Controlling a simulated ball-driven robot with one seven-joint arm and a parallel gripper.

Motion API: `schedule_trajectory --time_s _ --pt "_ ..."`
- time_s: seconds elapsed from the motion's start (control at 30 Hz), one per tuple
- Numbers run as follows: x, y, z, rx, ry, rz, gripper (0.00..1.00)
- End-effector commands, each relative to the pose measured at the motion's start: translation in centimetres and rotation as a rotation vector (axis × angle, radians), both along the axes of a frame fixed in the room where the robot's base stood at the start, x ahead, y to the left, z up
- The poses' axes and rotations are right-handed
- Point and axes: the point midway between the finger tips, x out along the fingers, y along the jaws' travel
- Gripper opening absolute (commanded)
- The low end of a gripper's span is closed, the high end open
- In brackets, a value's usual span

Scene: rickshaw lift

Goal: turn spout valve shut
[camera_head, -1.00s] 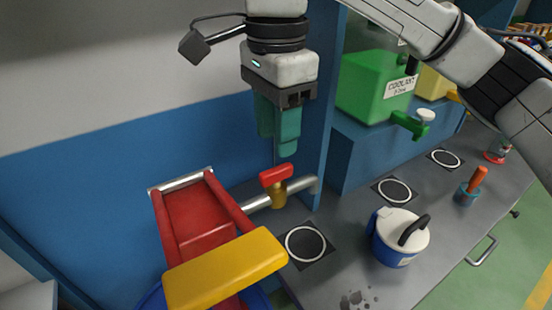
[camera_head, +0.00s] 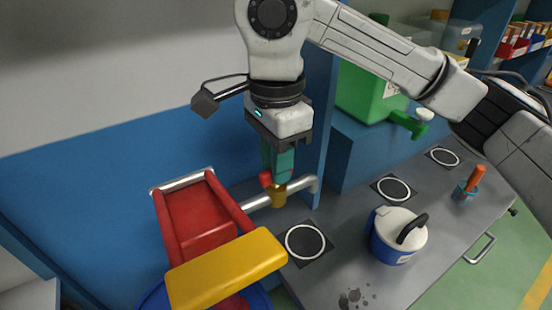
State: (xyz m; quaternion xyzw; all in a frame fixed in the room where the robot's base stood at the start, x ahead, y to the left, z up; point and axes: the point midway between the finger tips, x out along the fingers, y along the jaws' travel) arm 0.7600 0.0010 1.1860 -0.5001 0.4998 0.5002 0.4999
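The spout valve has a brass body (camera_head: 278,196) on a silver pipe (camera_head: 301,187) that runs out from the blue wall. Its red handle (camera_head: 265,179) shows only in part, left of my fingers. My gripper (camera_head: 279,180) points down with its teal fingers at the handle, hiding most of it. The fingers overlap the handle in this view. I cannot tell whether they grip it or only stand around it.
A green coolant tank (camera_head: 368,95) stands behind a blue post.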

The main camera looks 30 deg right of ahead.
Motion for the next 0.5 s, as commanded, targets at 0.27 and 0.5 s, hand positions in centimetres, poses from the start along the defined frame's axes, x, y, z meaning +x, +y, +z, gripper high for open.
schedule_trajectory --time_s 0.27,0.5 --pt "0.01 0.00 0.02 0.000 0.000 0.000 0.00" --pt "0.01 -0.01 -0.01 0.000 0.000 -0.007 0.00"
